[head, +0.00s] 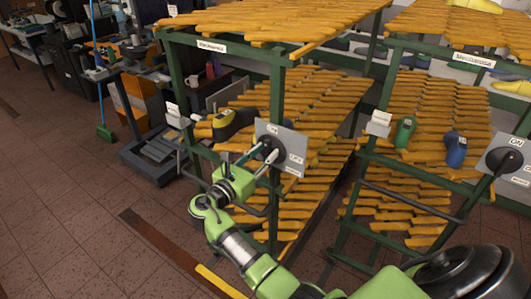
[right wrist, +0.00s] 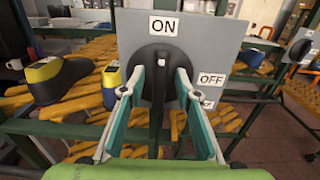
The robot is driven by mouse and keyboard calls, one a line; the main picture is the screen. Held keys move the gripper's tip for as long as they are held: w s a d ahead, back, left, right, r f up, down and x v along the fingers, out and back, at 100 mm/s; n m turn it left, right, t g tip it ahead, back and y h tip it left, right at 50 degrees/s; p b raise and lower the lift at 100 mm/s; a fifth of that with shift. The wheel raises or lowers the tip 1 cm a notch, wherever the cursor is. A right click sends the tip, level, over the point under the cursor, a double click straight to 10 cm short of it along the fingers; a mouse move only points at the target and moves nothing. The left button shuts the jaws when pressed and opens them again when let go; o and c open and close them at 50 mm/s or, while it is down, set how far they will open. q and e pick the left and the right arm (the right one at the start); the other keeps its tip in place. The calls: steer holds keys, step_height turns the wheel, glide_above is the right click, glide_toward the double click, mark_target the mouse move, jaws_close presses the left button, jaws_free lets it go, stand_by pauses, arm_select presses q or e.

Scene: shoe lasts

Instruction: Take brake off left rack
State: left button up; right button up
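The left rack (head: 276,95) is a green frame with shelves of orange-brown slats. Its brake is a black round knob with a bar (right wrist: 157,105) on a grey plate (head: 297,142), labelled ON above and OFF at the right. In the right wrist view the bar hangs down from the knob, below ON. My right gripper (head: 262,158) is in front of the plate. Its two fingers (right wrist: 157,85) are spread on either side of the bar, with visible gaps; I cannot tell whether the tips touch the knob. My left gripper is not in view.
A second rack (head: 385,90) with its own ON-labelled brake plate (head: 510,157) stands at the right. A yellow-and-black shoe last (head: 232,123) lies on the left rack; green (head: 404,132) and blue (head: 455,149) lasts are on the right one. Free tiled floor (head: 60,190) lies at left.

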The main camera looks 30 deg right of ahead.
jaws_close()
steer(key=shift+m, duration=0.3)
steer(key=m+b, duration=0.2)
steer(key=shift+s+d+f+m, duration=0.1)
steer(key=shift+s+f+m, duration=0.05)
steer(key=shift+m, duration=0.15)
steer(key=m+b, duration=0.3)
steer(key=m, duration=0.1)
steer(key=shift+s+d+f+m+b, duration=0.1)
steer(key=shift+s+f+m+b, duration=0.05)
steer(key=shift+m+b, duration=0.2)
steer(key=m+b, duration=1)
steer(key=b, duration=0.1)
steer(key=shift+s+f, duration=0.1)
steer(key=shift+s, duration=0.1)
steer(key=shift+m, duration=0.25)
